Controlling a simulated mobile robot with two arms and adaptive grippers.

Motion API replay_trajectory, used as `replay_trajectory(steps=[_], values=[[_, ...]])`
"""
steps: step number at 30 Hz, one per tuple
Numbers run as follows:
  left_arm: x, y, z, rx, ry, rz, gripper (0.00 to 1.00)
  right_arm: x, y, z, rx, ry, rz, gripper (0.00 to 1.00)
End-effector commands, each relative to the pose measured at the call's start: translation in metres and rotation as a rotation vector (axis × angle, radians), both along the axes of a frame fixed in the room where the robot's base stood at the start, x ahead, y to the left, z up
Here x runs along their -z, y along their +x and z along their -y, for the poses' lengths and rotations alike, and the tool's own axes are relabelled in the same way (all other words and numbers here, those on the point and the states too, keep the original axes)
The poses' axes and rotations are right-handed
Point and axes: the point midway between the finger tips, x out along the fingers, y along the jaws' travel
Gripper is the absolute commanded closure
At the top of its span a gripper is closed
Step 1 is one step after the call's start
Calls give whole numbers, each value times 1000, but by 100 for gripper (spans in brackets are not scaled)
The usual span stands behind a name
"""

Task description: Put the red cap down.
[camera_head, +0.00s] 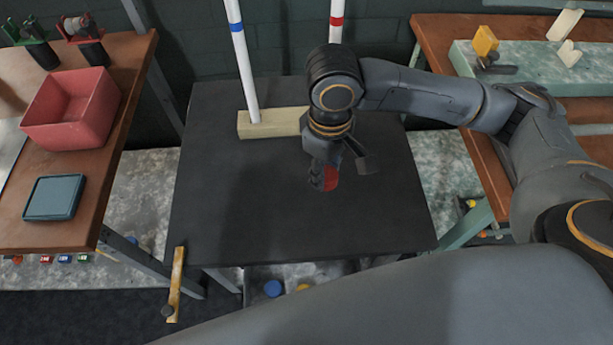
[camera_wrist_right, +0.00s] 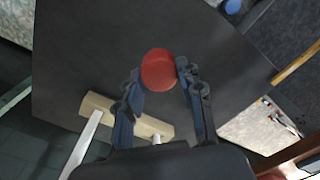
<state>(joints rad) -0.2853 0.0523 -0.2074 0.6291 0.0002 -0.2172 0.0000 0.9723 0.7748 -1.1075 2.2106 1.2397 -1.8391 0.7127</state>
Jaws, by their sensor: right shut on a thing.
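The red cap (camera_head: 330,179) is between the fingers of my right gripper (camera_head: 325,172), over the black table (camera_head: 250,200). In the right wrist view the round red cap (camera_wrist_right: 159,69) sits at the fingertips of the right gripper (camera_wrist_right: 160,75), with a finger on each side. The gripper is shut on it and points down. Whether the cap touches the table top is hard to tell. My left gripper is not in view.
A wooden block (camera_head: 265,125) stands at the table's back, with a blue-banded white tube (camera_head: 241,60) and a red-banded white tube (camera_head: 336,22) rising there. A red bin (camera_head: 70,110) and blue-grey tray (camera_head: 54,197) are on the left bench. The table's front and left are clear.

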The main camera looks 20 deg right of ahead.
Motion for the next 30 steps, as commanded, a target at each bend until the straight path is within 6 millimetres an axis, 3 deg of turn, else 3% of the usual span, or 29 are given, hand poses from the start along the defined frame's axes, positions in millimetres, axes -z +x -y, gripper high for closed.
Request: replay_trajectory(steps=[6,12,18,24,30], values=[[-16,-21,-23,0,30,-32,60,8,-6,-33,-545,4,-7,79],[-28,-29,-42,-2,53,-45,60,15,-14,-62,-1034,7,-7,79],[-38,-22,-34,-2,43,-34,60,20,-24,-91,-1490,15,-2,79],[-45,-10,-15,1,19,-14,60,22,-31,-110,-1790,17,5,79],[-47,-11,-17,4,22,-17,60,27,-29,-111,-1892,16,4,79]])
